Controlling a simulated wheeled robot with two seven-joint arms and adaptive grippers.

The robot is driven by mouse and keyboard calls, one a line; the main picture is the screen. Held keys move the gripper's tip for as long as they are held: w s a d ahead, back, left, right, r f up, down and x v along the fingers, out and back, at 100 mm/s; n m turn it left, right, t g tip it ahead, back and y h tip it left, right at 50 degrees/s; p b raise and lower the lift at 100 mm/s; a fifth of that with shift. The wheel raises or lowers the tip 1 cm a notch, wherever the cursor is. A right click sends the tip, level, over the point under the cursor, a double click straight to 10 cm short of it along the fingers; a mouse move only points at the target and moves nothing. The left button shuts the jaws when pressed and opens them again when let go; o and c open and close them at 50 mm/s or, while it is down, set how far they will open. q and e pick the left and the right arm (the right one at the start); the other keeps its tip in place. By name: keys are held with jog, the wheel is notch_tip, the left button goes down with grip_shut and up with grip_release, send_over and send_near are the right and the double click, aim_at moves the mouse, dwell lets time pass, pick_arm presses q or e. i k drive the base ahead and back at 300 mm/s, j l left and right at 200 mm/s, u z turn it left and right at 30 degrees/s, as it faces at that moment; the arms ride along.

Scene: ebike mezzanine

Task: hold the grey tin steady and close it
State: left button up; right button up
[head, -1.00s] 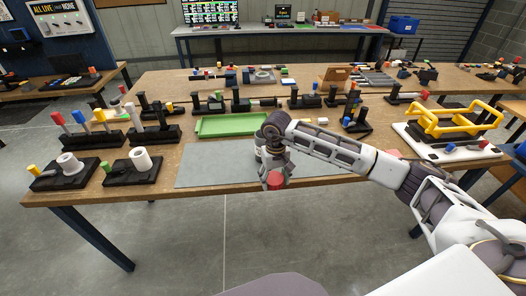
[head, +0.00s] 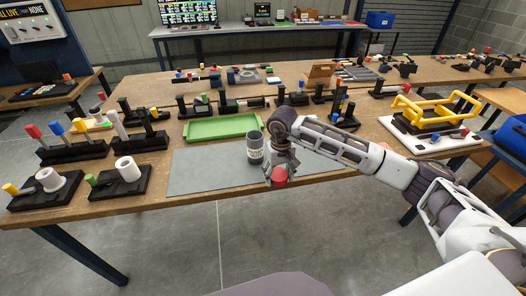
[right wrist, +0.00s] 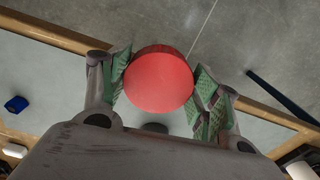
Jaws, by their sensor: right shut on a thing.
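The grey tin (head: 255,152) stands upright on the grey mat (head: 205,172), with a pale label low on its side. Its top looks dark and uncovered. My right gripper (head: 279,172) is just right of the tin and nearer the table's front edge. It is shut on a round red lid (head: 279,176), held apart from the tin. In the right wrist view the red lid (right wrist: 158,80) sits between the green-padded fingers, with floor and table edge behind it. My left gripper is not in view.
A green tray (head: 222,128) lies behind the mat. Black stands with white rolls (head: 127,170) are at the left. A yellow frame (head: 435,108) on a white base is at the right. The mat left of the tin is clear.

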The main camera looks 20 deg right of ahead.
aim_at(254, 138)
jog(key=i+j+z, duration=0.1)
jog(key=j+z, duration=0.15)
jog(key=z, duration=0.15)
jog(key=i+j+z, duration=0.1)
jog(key=j+z, duration=0.3)
jog(key=l, duration=0.1)
